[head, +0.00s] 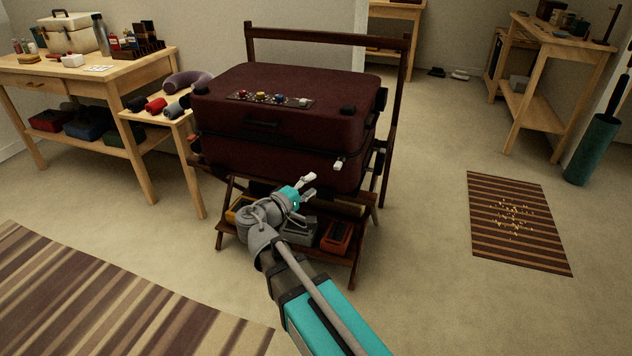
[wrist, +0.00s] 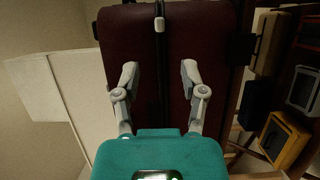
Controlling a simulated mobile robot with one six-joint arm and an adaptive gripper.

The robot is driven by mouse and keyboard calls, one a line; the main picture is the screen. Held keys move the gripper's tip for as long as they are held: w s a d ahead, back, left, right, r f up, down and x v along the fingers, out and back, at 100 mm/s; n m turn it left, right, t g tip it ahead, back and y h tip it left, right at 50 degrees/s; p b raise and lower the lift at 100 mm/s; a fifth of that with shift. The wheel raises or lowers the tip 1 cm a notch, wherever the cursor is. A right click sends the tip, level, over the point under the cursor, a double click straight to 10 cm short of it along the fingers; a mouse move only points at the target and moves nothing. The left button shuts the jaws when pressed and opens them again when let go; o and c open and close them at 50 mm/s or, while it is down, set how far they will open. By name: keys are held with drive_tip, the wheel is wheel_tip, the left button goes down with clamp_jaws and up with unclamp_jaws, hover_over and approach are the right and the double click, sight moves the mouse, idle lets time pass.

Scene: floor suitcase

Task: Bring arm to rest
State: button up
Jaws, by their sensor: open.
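My arm reaches forward from the bottom of the head view, and my gripper (head: 308,186) is in front of the suitcase's front side. In the wrist view my gripper (wrist: 158,80) is open, its two light grey fingers spread apart with nothing between them. The dark red suitcase (head: 235,148) lies closed on a dark wooden rack (head: 248,32). It fills the space beyond the fingers in the wrist view (wrist: 125,30). A dark strap with a pale buckle (wrist: 159,25) runs down the suitcase between the fingers. I cannot tell whether the fingertips touch the suitcase.
Boxes, including an orange one (head: 337,236), sit on the rack's lower shelf beneath my gripper. A wooden table (head: 60,78) with goods stands left, and a small bench (head: 160,115) beside it. A striped mat with crumbs (head: 480,215) lies right. Floor between is clear.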

drive_tip(key=shift+s+a, duration=0.1)
idle(0.5)
drive_tip(key=s+d+f+m+g+y+p, duration=0.1)
drive_tip(key=d+f+m+g+p, duration=0.15)
drive_tip(key=d, duration=0.25)
drive_tip(key=s+d+f+m+g+y+p, duration=0.1)
drive_tip(key=s+d+f+m+g, duration=0.1)
drive_tip(key=d+f+g, duration=0.3)
drive_tip(key=s+d+f+m+g+y+p, duration=0.3)
drive_tip(key=s+d+m+g+y+p, duration=0.2)
drive_tip(key=s+y, duration=0.5)
wheel_tip(320, 180, up, 38)
drive_tip(key=p, duration=3.7)
drive_tip(key=shift+w+a+y, duration=0.25)
drive_tip(key=shift+w+y, duration=0.05)
drive_tip(key=shift+y, duration=0.1)
drive_tip(key=shift+n, duration=0.25)
